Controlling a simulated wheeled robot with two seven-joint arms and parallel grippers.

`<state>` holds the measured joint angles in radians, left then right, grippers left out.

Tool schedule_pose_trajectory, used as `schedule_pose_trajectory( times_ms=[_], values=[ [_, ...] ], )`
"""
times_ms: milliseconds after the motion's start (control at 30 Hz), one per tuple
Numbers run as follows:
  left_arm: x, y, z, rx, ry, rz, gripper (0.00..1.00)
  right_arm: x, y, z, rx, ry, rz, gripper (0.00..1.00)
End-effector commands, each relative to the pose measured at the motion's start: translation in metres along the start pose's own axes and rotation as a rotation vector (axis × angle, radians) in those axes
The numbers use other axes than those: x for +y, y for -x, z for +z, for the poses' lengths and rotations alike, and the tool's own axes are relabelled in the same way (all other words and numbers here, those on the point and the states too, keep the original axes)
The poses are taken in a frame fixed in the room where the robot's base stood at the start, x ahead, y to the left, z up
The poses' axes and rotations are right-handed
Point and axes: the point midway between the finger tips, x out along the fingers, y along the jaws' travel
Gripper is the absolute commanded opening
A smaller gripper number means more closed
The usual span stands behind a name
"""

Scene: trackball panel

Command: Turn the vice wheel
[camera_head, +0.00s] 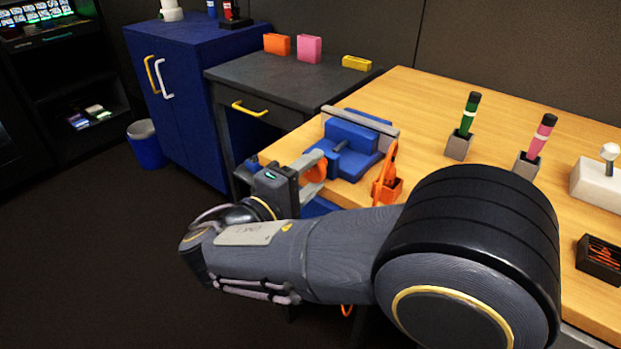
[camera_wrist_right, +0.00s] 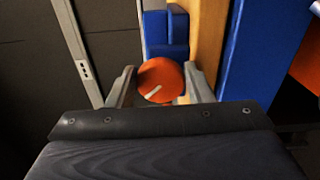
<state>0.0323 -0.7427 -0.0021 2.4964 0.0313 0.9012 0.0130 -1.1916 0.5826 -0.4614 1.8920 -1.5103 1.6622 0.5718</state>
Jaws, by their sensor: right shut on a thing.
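The blue vice (camera_head: 345,150) stands at the left edge of the wooden table, with a grey jaw bar along its back. Its orange wheel (camera_head: 316,172) is at the front end, partly hidden by my right gripper. My right gripper (camera_head: 312,165) is shut on the wheel. In the right wrist view the orange wheel (camera_wrist_right: 161,80) lies between the two fingers (camera_wrist_right: 160,85) and bears a pale line slanting up to the right. Blue vice parts (camera_wrist_right: 166,35) show behind it. My left gripper is not in view.
An orange holder with a tool (camera_head: 388,185) stands right of the vice, close to my right arm. Green (camera_head: 467,117) and pink (camera_head: 541,136) handles stand in grey blocks on the wooden table (camera_head: 430,110). A dark drawer table (camera_head: 285,80) and blue cabinet (camera_head: 190,110) stand behind left.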

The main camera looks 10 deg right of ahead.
Motion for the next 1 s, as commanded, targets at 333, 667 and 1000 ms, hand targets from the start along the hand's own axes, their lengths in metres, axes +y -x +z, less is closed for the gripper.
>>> schedule_pose_trajectory(
  times_ms=[333,667,1000],
  values=[
    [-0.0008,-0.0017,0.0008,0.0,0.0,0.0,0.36,-0.0006,0.0018,-0.0032,0.014,-0.025,-0.004,0.24],
    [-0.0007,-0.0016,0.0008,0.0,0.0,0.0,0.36,-0.0001,0.0021,-0.0036,0.016,-0.024,-0.002,0.24],
    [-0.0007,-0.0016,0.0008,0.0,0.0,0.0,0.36,0.0,0.0023,-0.0037,0.016,-0.023,-0.002,0.65]
  ],
)
